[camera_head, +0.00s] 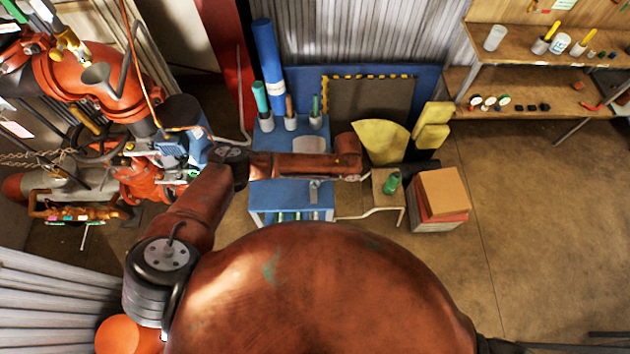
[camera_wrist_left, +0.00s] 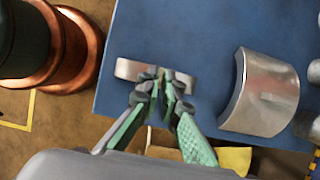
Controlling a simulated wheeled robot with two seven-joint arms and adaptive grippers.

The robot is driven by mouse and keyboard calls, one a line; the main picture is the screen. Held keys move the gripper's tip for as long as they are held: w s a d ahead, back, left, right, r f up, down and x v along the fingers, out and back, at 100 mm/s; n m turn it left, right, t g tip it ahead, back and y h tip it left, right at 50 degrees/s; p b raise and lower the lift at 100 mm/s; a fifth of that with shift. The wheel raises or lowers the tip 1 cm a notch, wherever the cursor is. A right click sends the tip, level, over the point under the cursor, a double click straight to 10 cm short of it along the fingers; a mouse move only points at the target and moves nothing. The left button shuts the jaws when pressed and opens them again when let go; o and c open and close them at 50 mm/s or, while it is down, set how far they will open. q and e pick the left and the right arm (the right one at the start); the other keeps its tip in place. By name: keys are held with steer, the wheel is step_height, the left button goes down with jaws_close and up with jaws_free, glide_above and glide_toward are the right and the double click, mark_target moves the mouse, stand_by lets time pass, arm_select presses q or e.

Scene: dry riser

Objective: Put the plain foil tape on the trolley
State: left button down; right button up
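The foil tape, taken to be a short silver band (camera_wrist_left: 126,68), shows behind my left fingertips in the wrist view. It lies on or just above the blue trolley top (camera_wrist_left: 185,25), near a corner. In the head view a small grey piece at the trolley's front edge (camera_head: 314,187) looks like the same thing. My left gripper (camera_wrist_left: 163,82) has its fingertips close together over the middle of the band. They hide its centre, so I cannot tell whether they grip it. The trolley (camera_head: 262,150) stands under my left arm. My right gripper is not in view.
A larger curved silver piece (camera_wrist_left: 265,92) lies on the trolley, beside cups (camera_head: 290,122) with coloured tools. A small stool with a green bottle (camera_head: 392,182) and stacked boxes (camera_head: 440,200) stand to the right. Red pipework (camera_head: 90,90) crowds the left. Floor at right is clear.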

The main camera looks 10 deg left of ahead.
arm_select(q)
steer(key=c, duration=2.2)
jaws_free()
steer(key=shift+o, duration=0.2)
steer(key=b+v, duration=0.1)
steer(key=v, duration=1.1)
